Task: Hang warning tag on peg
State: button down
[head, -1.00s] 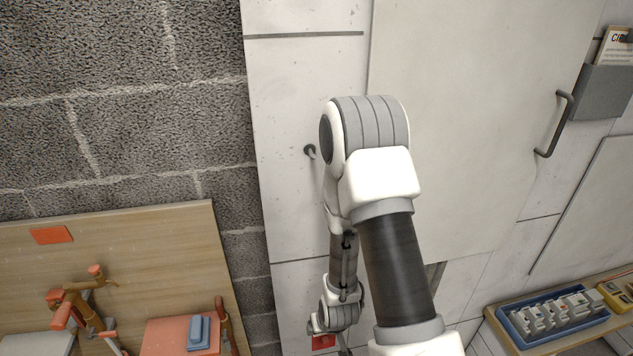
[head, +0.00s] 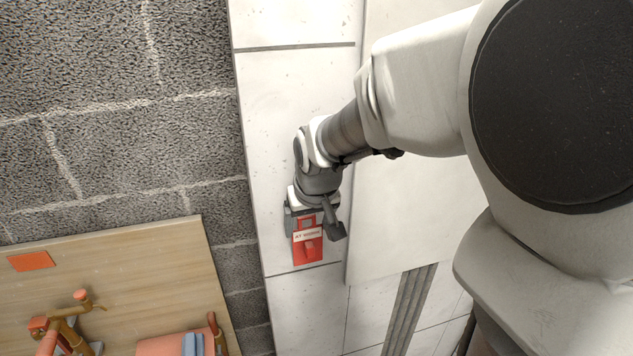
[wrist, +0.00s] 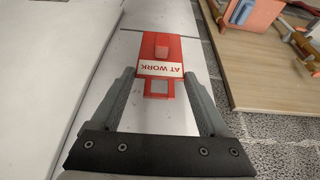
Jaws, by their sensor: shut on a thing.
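The warning tag (head: 308,254) is a red plate with a white "AT WORK" label, a raised red block and a window at one end. My gripper (head: 314,228) is shut on it and holds it in front of the pale wall panel (head: 275,180). In the wrist view the tag (wrist: 162,45) shows upside down between the fingers of my gripper (wrist: 158,77), with its window end toward the palm. The peg does not show now; my arm covers that part of the panel.
A wide flat door (head: 372,225) stands just right of the tag. A rough block wall (head: 110,120) is at left. Below it is a wooden board (head: 130,275) with clamps (head: 65,325). Grey conduits (head: 408,305) run down the lower wall.

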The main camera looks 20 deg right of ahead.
jog(key=s+f+v, duration=0.1)
jog(key=v, duration=1.4)
jog(key=shift+w+d+f+p, duration=0.2)
jog(key=shift+w+p, duration=0.3)
jog(key=shift+w, duration=1.5)
jog(key=shift+w+d+f+p, duration=0.15)
jog(key=shift+w+p, duration=0.3)
jog(key=shift+w, duration=1.55)
jog(key=shift+w+a+f+b, duration=0.1)
jog(key=shift+w+f+b, duration=0.3)
jog(key=shift+w+f, duration=0.3)
jog(key=shift+r, duration=0.1)
grip_release()
